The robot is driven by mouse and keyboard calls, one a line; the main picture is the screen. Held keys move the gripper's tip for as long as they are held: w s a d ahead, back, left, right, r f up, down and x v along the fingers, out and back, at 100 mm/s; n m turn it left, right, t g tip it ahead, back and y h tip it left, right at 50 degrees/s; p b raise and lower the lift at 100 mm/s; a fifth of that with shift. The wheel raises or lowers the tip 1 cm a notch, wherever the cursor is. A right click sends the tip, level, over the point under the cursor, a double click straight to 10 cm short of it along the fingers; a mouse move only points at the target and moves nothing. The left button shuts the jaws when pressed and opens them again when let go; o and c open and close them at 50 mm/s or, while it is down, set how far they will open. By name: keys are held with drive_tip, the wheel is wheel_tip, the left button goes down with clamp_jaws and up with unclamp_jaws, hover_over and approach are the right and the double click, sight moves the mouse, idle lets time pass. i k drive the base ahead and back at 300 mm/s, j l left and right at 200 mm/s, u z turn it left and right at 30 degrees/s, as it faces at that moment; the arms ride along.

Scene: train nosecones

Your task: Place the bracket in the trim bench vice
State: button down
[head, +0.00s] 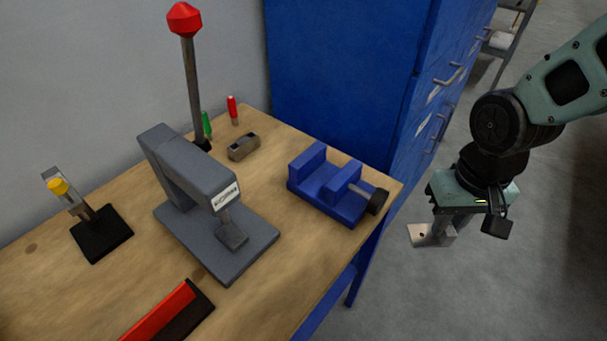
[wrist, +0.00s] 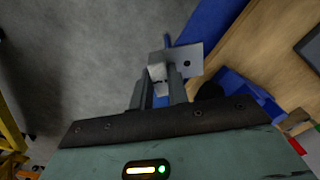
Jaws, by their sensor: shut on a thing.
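My gripper (head: 456,216) hangs over the floor to the right of the bench, shut on a small grey metal bracket (head: 421,235). The bracket has a flat plate with a hole, and it juts out below the fingers. In the wrist view the bracket (wrist: 186,60) sits between the fingertips (wrist: 160,78). The blue vice (head: 327,189) stands on the bench's right corner, its black knob facing right. Its two jaws are apart with an empty gap between them. The gripper is to the right of the vice, clear of it. In the wrist view the vice (wrist: 240,92) is partly hidden behind my gripper.
The wooden bench (head: 300,262) also holds a grey press (head: 190,180) with a tall red-knobbed lever, left of the vice. A blue cabinet (head: 345,70) with drawers stands behind the vice. A small metal block (head: 243,147) lies near the wall. Open floor surrounds the gripper.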

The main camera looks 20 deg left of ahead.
sight(321, 180)
drive_tip(key=i+l+u, duration=0.1)
drive_tip(key=u, duration=0.25)
drive_tip(key=i+l+u, duration=0.15)
drive_tip(key=u, duration=0.2)
drive_tip(key=i+l+u, duration=0.6)
drive_tip(key=i+l, duration=0.05)
drive_tip(key=l, duration=0.05)
